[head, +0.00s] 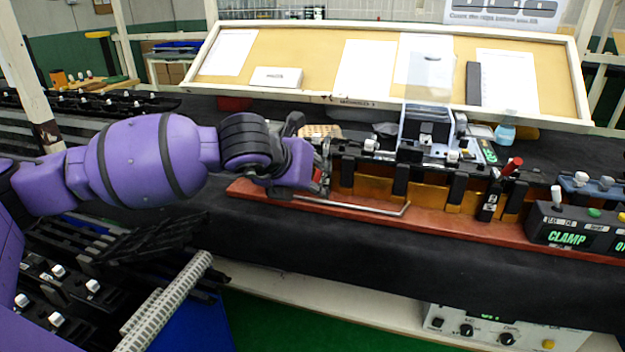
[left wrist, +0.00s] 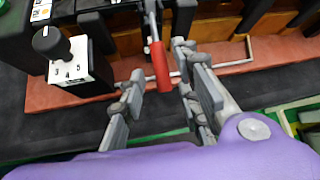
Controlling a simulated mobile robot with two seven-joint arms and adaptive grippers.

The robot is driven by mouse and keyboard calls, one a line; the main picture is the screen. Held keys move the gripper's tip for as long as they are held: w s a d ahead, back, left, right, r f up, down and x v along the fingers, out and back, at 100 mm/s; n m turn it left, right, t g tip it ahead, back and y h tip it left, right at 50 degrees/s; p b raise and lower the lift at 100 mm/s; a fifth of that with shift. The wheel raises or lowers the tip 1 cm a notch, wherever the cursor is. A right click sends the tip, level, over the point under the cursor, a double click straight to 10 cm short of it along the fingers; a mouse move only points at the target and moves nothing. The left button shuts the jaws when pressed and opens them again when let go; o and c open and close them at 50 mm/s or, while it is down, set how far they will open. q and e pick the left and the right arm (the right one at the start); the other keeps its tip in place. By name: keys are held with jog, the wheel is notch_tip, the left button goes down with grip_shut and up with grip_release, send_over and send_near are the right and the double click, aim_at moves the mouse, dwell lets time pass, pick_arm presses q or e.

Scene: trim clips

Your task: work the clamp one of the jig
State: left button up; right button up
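The jig has a long red base (head: 460,232) with black clamp blocks and amber-coloured panels along it. My left gripper (head: 324,168) is at the jig's left end. In the left wrist view, the gripper (left wrist: 162,80) is open, with one finger on each side of a red lever handle (left wrist: 160,64). A gap shows between the left finger and the handle; I cannot tell whether the right finger touches it. Another red-handled clamp (head: 490,204) stands farther right. I cannot read which is clamp one. My right gripper is not in view.
A black box with a round knob (left wrist: 68,66) and numbers stands left of the handle in the wrist view. A bent grey rod (head: 372,209) lies along the base's front. A control box reading CLAMP (head: 566,238) is at the right. Dark bench surface in front is clear.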

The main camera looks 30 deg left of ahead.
pick_arm(q)
jog(key=v, duration=1.2)
dwell(0.6)
